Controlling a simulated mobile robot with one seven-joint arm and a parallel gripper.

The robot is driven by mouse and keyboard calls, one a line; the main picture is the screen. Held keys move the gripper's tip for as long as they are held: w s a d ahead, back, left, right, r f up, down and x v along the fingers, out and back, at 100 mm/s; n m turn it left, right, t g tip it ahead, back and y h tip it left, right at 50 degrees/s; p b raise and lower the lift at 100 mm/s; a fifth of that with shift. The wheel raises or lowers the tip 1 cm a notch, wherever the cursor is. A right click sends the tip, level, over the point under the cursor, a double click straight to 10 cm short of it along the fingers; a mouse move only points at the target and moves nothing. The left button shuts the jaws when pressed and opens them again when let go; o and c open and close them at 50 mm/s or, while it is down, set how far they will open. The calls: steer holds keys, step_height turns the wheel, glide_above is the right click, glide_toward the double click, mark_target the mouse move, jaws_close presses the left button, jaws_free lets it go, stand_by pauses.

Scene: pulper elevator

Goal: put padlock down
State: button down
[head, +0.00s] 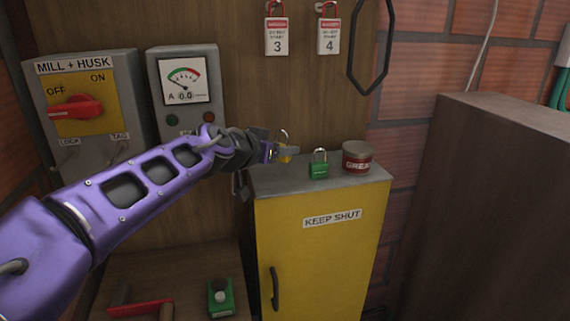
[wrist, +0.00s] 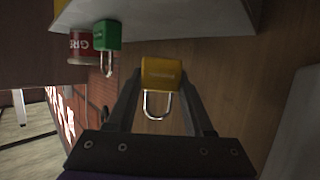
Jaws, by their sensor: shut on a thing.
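A yellow padlock (wrist: 162,74) with a silver shackle is between the fingertips of my gripper (wrist: 160,88) in the wrist view. My gripper is shut on its body. In the head view my gripper (head: 277,153) holds the yellow padlock (head: 284,157) at the top of the yellow cabinet (head: 318,238), near the left part of its grey top. I cannot tell whether the padlock touches the top. A green padlock (head: 318,168) stands upright on that top to the right, apart from my gripper. It also shows in the wrist view (wrist: 107,35).
A red tin (head: 357,158) stands right of the green padlock. Two red padlocks with tags 3 (head: 277,35) and 4 (head: 328,36) hang on the board above. A meter box (head: 185,90) and a switch box (head: 82,105) are at left. The cabinet top's front middle is bare.

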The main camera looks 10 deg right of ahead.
mark_target(281, 160)
steer(key=shift+f, duration=1.9)
steer(key=shift+f, duration=0.2)
steer(key=shift+c, duration=1.4)
jaws_free()
steer(key=shift+r, duration=0.1)
steer(key=shift+r, duration=0.1)
steer(key=v, duration=1.2)
